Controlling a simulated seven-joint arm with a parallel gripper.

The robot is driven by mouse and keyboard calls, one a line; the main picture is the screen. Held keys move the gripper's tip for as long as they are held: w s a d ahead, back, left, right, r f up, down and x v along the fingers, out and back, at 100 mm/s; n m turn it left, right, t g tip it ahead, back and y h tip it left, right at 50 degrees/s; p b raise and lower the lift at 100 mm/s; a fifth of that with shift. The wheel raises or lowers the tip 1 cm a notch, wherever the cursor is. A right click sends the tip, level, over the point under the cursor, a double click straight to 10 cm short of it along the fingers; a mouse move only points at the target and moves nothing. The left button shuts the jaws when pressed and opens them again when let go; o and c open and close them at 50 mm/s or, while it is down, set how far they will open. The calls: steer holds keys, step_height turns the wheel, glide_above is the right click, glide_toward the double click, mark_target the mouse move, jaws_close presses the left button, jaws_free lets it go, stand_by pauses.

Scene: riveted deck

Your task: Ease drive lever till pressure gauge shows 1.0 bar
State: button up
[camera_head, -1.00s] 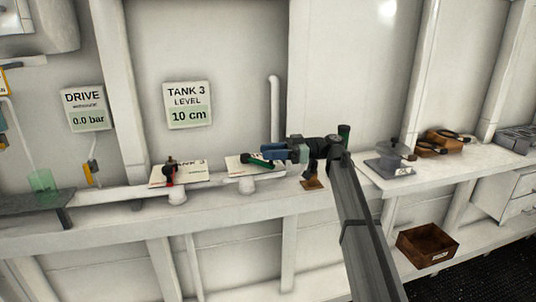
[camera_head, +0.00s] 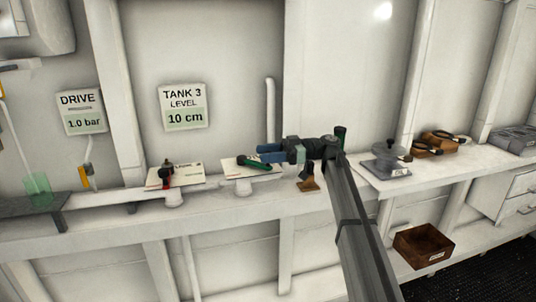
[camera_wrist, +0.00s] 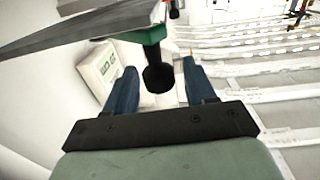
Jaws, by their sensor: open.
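My gripper (camera_head: 266,153), with blue fingers, is over the bench, just above and right of a green-handled lever (camera_head: 254,163) on a white plate. In the wrist view my gripper (camera_wrist: 160,72) has its fingers apart. A green part with a black rounded end (camera_wrist: 158,76) shows between them; I cannot tell whether a finger touches it. A brown footing (camera_head: 308,185) is below my gripper. I cannot tell which handle is the drive lever.
A red and black valve (camera_head: 166,174) stands left of the green handle. A grey device (camera_head: 391,160) is on the bench at right. A brown box (camera_head: 423,246) is on a lower level.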

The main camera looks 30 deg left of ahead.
steer(key=shift+w, duration=0.1)
steer(key=v, duration=1.3)
steer(key=shift+w+d, duration=0.2)
steer(key=shift+d, duration=0.1)
steer(key=s+d+f+m+t+h, duration=0.15)
steer(key=s+d+f+m, duration=0.45)
steer(key=f, duration=1.1)
steer(key=s+d+f+m+t+h, duration=0.1)
steer(key=s+d+f+m+t, duration=0.4)
steer(key=f, duration=1.3)
steer(key=s+d+f+m+t+h, duration=0.1)
steer(key=s+d+f+m+h, duration=0.15)
steer(key=d+f+m, duration=1)
steer(key=s+d+f+m+h, duration=0.1)
steer(key=s+d+f+h, duration=0.1)
steer(key=s+d+f, duration=0.5)
steer(key=s+d+f+m+g+h, duration=0.1)
steer(key=s+d+f+h, duration=0.2)
steer(key=s+d+f, duration=0.5)
steer(key=s+d+f+m+g+h, duration=0.1)
steer(key=s+d+f+h, duration=0.2)
steer(key=s, duration=1.9)
steer(key=d+f, duration=0.4)
steer(key=f, duration=0.4)
steer(key=shift+s+d+f, duration=0.2)
steer(key=shift+s+f, duration=0.2)
